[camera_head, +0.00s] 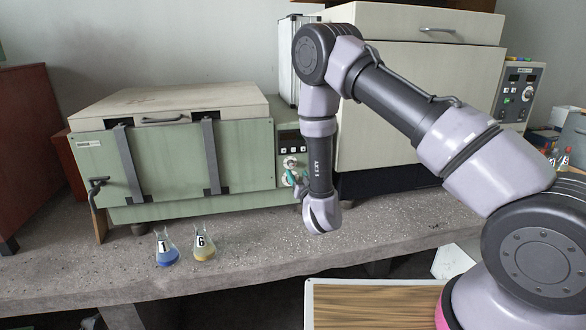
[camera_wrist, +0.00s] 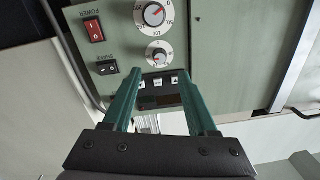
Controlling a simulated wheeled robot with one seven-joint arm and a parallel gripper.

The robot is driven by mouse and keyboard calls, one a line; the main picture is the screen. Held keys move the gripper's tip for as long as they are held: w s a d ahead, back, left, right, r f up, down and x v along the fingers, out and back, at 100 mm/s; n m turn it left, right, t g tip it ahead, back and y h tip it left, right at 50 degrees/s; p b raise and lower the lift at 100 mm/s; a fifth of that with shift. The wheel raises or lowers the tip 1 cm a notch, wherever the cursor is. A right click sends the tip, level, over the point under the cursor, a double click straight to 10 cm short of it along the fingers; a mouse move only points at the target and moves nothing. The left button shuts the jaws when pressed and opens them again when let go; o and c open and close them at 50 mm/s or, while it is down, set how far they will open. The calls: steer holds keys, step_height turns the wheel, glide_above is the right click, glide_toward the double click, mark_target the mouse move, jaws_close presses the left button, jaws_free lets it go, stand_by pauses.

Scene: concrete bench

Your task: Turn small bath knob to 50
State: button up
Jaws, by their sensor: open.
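The pale green bath (camera_head: 165,160) stands on the bench at the left, with its control panel at its right end. In the wrist view the panel appears turned over. It has a small white dial with a grey knob (camera_wrist: 158,56) and a larger dial with a grey knob (camera_wrist: 154,14). A red mark shows on each knob; the small dial's numbers are too small to read surely. My gripper (camera_wrist: 160,76) is open, its two green fingers pointing at the panel just short of the small knob. In the head view my gripper (camera_head: 292,174) partly covers the panel's knobs.
A red power switch (camera_wrist: 94,30) and a black shake switch (camera_wrist: 107,68) sit beside the knobs. A large beige unit (camera_head: 415,85) stands behind my arm.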

mark_target(292, 165)
steer(key=x, duration=0.6)
steer(key=shift+w+a, duration=0.1)
steer(key=shift+w, duration=0.2)
jaws_close()
